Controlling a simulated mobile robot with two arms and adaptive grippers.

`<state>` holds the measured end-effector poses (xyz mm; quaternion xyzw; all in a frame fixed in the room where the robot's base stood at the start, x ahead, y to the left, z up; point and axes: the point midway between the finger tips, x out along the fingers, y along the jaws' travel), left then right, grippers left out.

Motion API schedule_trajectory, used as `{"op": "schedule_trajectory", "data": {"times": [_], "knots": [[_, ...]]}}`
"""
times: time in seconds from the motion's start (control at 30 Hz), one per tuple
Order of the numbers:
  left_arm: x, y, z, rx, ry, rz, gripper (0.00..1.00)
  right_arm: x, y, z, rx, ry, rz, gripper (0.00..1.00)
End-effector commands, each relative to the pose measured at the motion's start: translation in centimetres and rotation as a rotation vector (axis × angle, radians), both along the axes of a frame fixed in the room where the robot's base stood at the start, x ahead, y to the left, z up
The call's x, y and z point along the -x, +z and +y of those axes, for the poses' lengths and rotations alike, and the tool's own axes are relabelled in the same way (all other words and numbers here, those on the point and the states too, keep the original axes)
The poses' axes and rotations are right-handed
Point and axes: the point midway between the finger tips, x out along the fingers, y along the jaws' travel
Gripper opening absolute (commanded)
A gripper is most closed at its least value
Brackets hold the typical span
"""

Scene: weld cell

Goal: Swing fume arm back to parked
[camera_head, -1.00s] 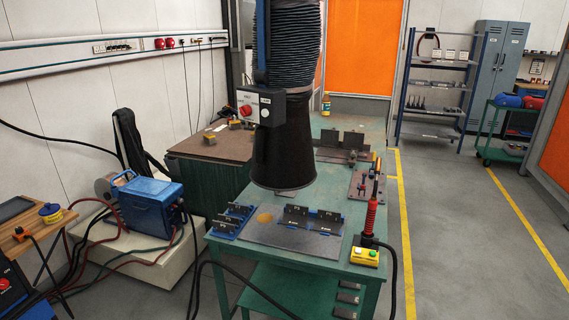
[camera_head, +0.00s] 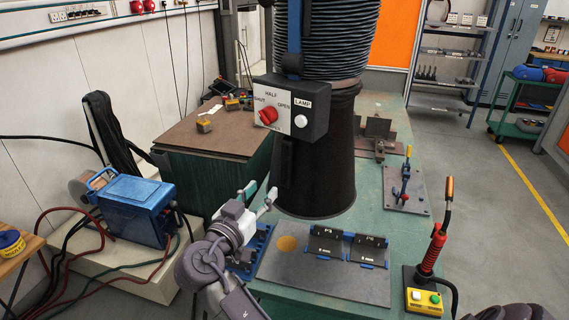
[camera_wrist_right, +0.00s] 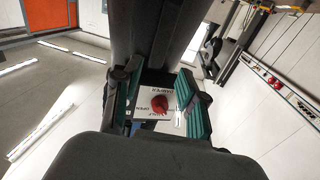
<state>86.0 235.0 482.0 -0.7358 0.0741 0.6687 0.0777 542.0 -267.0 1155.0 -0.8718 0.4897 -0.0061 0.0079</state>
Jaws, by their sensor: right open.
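The fume arm has a ribbed black hose (camera_head: 335,45) and a dark conical hood (camera_head: 325,160). It hangs over the green welding table (camera_head: 385,240), above the fixture plate's far edge. Its control box (camera_head: 318,110) carries a red knob (camera_head: 268,116) and a lamp button. A dark upright handle-like part shows below the box. My right gripper (camera_head: 257,197) is open and empty, just left of the hood. In the right wrist view, the box face (camera_wrist_right: 150,106) shows between its spread fingers (camera_wrist_right: 160,92), beyond them. My left gripper is not in view.
A fixture plate (camera_head: 325,276) with dark angle brackets lies below the hood. A red-handled torch (camera_head: 434,250) stands at the right near a yellow button box (camera_head: 424,301). A blue welder (camera_head: 130,208) is at left, a brown-topped bench (camera_head: 205,137) behind. Open floor lies right.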

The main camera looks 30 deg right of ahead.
Motion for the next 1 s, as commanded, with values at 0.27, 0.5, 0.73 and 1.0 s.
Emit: {"op": "schedule_trajectory", "data": {"times": [0.27, 0.5, 0.73, 1.0], "knots": [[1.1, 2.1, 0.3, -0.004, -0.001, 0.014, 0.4, -2.7, 0.5, -4.5, 0.006, -0.002, 0.004, 0.41], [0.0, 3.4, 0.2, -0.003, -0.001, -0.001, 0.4, -5.3, 0.2, -8.6, 0.006, 0.0, 0.007, 0.41], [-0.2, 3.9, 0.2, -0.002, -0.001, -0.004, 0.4, -6.7, 0.0, -10.8, 0.003, 0.002, 0.007, 0.41], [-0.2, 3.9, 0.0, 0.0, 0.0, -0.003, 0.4, -7.0, -0.1, -11.2, 0.001, 0.003, 0.006, 0.41]]}}
